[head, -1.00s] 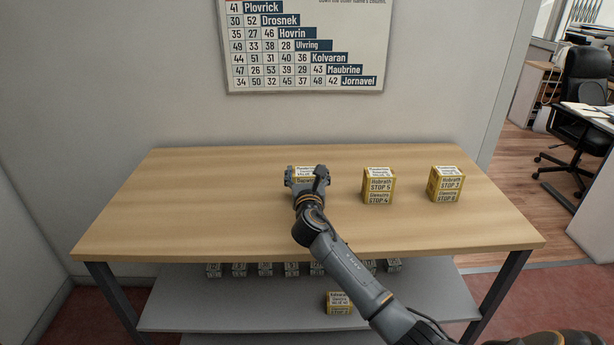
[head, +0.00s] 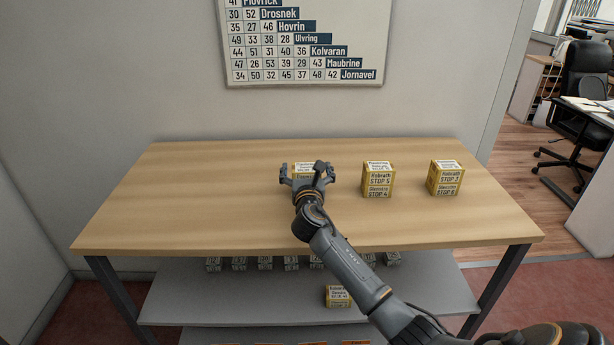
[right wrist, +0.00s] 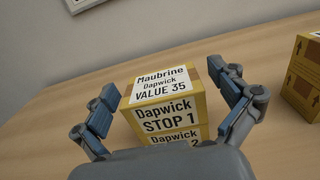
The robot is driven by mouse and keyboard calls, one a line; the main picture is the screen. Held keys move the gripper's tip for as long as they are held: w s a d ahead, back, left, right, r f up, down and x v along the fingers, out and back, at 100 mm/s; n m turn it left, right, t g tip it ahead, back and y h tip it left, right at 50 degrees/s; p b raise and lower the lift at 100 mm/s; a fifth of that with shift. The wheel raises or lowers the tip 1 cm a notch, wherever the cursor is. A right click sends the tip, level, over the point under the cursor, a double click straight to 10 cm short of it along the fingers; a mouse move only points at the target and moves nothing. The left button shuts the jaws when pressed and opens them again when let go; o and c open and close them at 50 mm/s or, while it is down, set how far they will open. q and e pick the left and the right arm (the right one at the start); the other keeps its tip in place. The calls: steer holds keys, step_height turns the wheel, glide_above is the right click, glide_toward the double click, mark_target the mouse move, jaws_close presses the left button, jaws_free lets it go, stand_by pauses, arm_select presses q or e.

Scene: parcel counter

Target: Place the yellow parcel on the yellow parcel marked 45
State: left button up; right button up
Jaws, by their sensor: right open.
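A yellow parcel (right wrist: 165,100) stands on the table in the right wrist view. Its top label reads "Maubrine Dapwick VALUE 35" and its front reads "Dapwick STOP 1", with another Dapwick label below. In the head view its top (head: 304,167) shows behind my right gripper (head: 307,172). My right gripper (right wrist: 168,105) is open, one finger on each side of this parcel, with gaps visible. I cannot read 45 on any parcel. My left gripper is out of view.
The wooden table (head: 200,200) is clear on its left and front. On the grey shelf (head: 220,300) below are several small pale parcels (head: 239,264) and a yellow parcel (head: 338,297). A numbered name chart (head: 305,45) hangs on the wall; its bottom row includes 45.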

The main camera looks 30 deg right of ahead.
steer(key=v, duration=1.1)
steer(key=shift+s+a, duration=0.1)
steer(key=shift+a, duration=0.05)
steer(key=shift+s+a, duration=0.2)
steer(key=shift+s, duration=0.15)
